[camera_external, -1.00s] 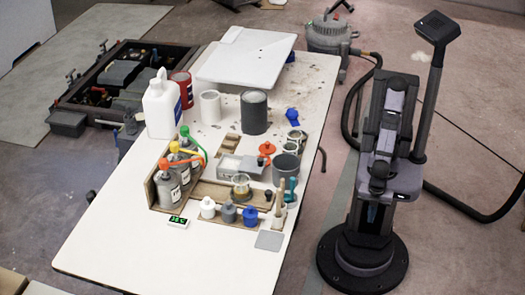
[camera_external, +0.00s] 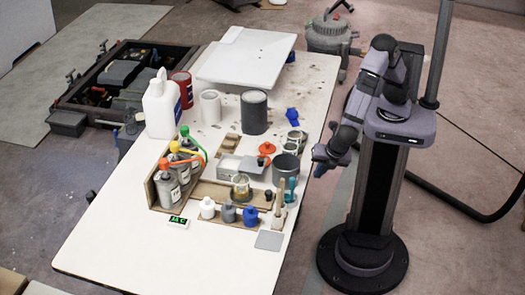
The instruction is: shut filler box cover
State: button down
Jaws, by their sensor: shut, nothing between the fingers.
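The filler box (camera_external: 230,170) is a small grey box on the white table, with white showing in its open top. Its cover (camera_external: 252,165) looks like a grey panel at the right side of the box, tilted open; its exact angle is too small to tell. My gripper (camera_external: 319,164) is shut and empty, hanging just past the table's right edge, to the right of the box and apart from it. Its fingertips are small and dark here.
A glass jar (camera_external: 241,187) stands in front. The table's front left is clear.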

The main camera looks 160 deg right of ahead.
jog(key=w+d+r+n+h, duration=0.3)
jog(key=d+r+n+h, duration=0.1)
jog(key=d+r+n, duration=0.5)
jog(key=shift+w+d+n+h, duration=0.4)
jog(key=shift+d+n, duration=0.3)
jog(key=shift+n, duration=0.2)
send_near(246, 166)
jog(key=shift+s+a+f+p, duration=0.45)
jog(key=shift+s+a+f, duration=0.6)
jog(key=shift+s+a, duration=0.15)
jog(key=shift+d, duration=0.1)
jog(key=d, duration=0.9)
jog(key=shift+p, duration=0.35)
jog(key=shift+r, duration=0.1)
